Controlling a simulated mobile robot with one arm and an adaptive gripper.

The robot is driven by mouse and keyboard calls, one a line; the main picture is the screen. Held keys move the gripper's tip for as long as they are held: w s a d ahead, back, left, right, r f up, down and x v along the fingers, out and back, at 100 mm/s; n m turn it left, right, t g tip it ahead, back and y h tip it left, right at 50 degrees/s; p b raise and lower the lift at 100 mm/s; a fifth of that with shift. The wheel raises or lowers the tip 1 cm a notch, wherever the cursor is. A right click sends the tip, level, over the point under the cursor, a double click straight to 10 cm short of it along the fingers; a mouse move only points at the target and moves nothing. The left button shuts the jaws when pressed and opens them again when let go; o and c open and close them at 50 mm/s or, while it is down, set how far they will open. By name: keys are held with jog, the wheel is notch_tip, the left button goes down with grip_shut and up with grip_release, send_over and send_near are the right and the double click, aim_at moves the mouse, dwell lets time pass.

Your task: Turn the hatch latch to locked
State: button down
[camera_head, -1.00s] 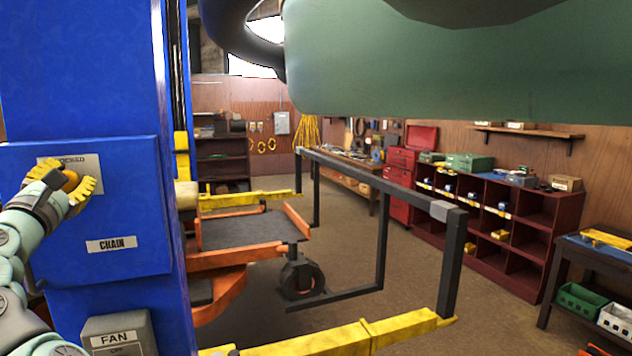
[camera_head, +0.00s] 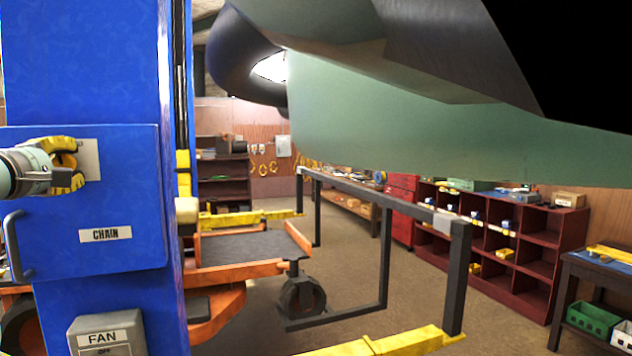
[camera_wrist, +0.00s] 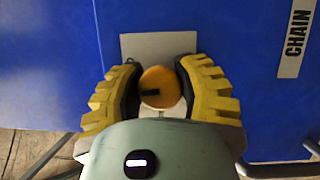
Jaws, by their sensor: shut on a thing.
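The hatch latch is a round orange knob with a black mark in the wrist view (camera_wrist: 160,88). The mark points left in that picture, away from the CHAIN label (camera_wrist: 296,42). My gripper (camera_wrist: 159,86) has its yellow ridged fingers on either side of the knob, shut on it. In the head view, my gripper (camera_head: 68,166) reaches in from the left and mostly hides the knob. Behind it is the pale latch plate (camera_head: 90,152); its lettering is not readable now. The blue hatch (camera_head: 120,195) looks flush against the blue lift column.
A dark bar handle (camera_head: 14,245) is on the hatch's left edge. A grey FAN box (camera_head: 106,338) is below the hatch. The lift's black frame (camera_head: 385,255) and yellow beam (camera_head: 400,342) stand to the right, under a large green body (camera_head: 420,130).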

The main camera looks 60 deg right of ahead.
jog(key=shift+a+m, duration=0.1)
jog(key=shift+m, duration=0.5)
jog(key=c, duration=0.5)
grip_release()
jog(key=shift+c, duration=0.2)
jog(key=shift+s, duration=0.1)
jog(key=v, duration=1.2)
jog(key=shift+r, duration=0.2)
